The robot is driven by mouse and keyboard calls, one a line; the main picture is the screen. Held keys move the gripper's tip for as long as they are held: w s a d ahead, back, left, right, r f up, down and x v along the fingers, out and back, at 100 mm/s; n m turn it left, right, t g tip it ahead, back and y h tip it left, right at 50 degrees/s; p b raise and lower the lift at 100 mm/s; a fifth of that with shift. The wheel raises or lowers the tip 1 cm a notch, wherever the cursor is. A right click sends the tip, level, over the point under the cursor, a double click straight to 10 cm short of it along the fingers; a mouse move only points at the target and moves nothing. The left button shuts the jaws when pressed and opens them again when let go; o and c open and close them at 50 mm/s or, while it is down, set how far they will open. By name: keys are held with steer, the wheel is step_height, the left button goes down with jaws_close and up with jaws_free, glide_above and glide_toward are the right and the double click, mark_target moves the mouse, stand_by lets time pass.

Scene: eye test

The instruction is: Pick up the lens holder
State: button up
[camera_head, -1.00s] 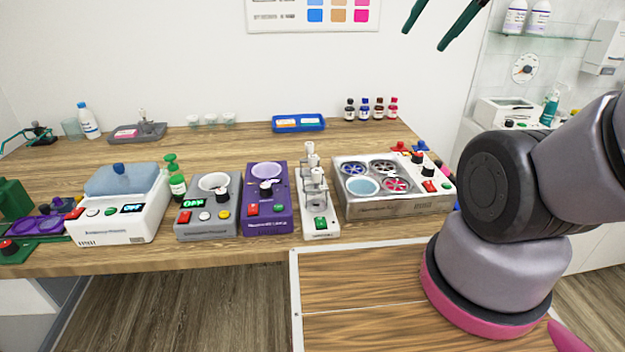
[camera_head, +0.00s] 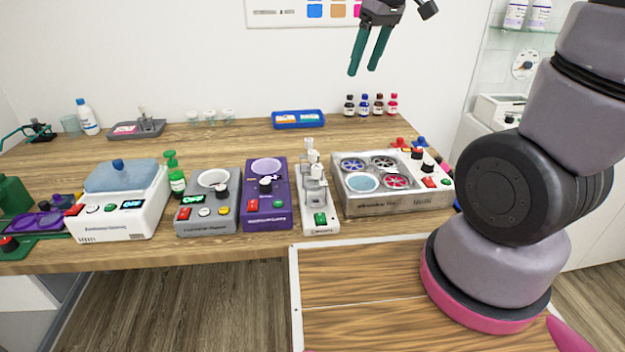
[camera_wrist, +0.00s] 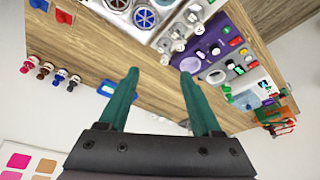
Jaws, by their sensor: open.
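My gripper (camera_head: 363,70) is open and empty, high in front of the back wall, above the table's rear edge. Its two green fingers also show in the wrist view (camera_wrist: 159,74), spread apart with nothing between them. I cannot tell for sure which object is the lens holder. A dark stand with a green arm (camera_head: 40,131) is at the far left back. A green base with two purple oval wells (camera_head: 38,222) is at the left front. A grey tray with a small upright part (camera_head: 138,129) is at the back. My gripper is well apart from all of these.
A row of devices fills the table front: a white box (camera_head: 118,217), a grey unit (camera_head: 207,218), a purple unit (camera_head: 266,208), a white stand (camera_head: 319,215) and a silver multi-well unit (camera_head: 385,198). A blue tray (camera_head: 299,119) and several bottles (camera_head: 371,105) stand behind. Wood between is clear.

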steer(key=w+a+f+n+g, duration=0.2)
steer(key=w+a+f+n, duration=0.1)
steer(key=a+f+n, duration=0.3)
steer(key=n+h, duration=0.2)
steer(key=n, duration=0.3)
glide_above(313, 160)
steer(key=w, duration=0.2)
steer(key=shift+g, duration=0.4)
steer(key=f, duration=0.9)
steer(key=shift+s+d+f, duration=0.25)
steer(key=shift+f, duration=0.1)
step_height(313, 160, down, 6)
steer(key=shift+a+r, duration=0.15)
steer(key=shift+r, duration=0.05)
steer(key=shift+s+a+f, duration=0.1)
steer(key=shift+s+f, duration=0.05)
steer(key=shift+f, duration=2.8)
jaws_close()
